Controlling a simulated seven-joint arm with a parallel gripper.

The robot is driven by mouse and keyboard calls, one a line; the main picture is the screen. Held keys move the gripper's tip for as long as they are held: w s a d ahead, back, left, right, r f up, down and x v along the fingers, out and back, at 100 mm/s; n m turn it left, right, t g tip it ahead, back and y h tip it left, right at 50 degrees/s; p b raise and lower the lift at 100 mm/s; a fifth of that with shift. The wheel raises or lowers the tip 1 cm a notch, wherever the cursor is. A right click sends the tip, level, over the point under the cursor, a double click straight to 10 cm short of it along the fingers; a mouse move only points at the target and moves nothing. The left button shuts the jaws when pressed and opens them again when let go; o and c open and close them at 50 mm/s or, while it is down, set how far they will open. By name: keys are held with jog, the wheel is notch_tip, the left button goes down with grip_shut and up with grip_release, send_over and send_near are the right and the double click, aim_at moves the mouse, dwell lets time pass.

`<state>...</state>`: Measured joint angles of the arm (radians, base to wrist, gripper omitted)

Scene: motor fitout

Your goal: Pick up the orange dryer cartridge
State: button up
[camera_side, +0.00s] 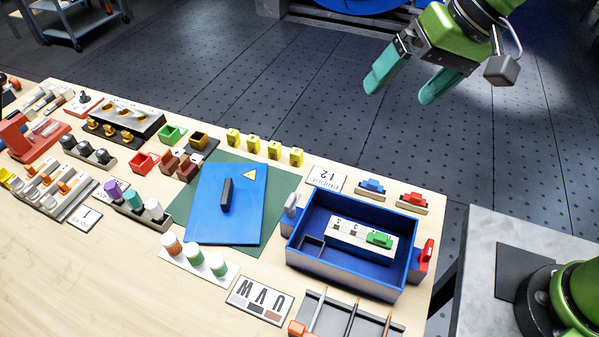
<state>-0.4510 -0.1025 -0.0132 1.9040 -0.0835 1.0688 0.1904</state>
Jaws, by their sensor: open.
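A white cylinder with an orange-brown cap (172,243) stands upright at the left end of a white holder (232,282), in the front middle of the bench. It looks like the orange dryer cartridge. Two similar white cylinders with green caps (194,254) stand beside it in the same row. My gripper (401,92) is at the upper right, open and empty, with teal fingers spread apart. It is high above the floor side beyond the bench, well away from the cartridge.
A blue lid (212,222) with a dark handle lies behind the cartridge row. A blue open box (301,266) with a terminal strip is to the right. Another holder has purple, teal and white cylinders (133,199). Bare wood (90,285) is free at the front left.

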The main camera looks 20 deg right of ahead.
jog(key=s+d+f+t, duration=0.1)
jog(key=s+d, duration=0.2)
jog(key=d, duration=0.2)
jog(key=s+d+f+m+t+h, duration=0.1)
jog(key=s+d, duration=0.2)
jog(key=d, duration=0.2)
jog(key=s+d+f+m+t, duration=0.1)
jog(key=s+d, duration=0.3)
jog(key=d, duration=0.1)
jog(key=shift+s+d+f+h, duration=0.1)
jog(key=shift+d+f+h, duration=0.1)
jog(key=shift+f+h, duration=0.1)
jog(key=shift+c, duration=0.2)
jog(key=shift+d+r, duration=0.25)
jog(key=shift+r, duration=0.05)
jog(key=shift+c, duration=1.1)
jog(key=shift+d, duration=0.1)
jog(key=c, duration=0.5)
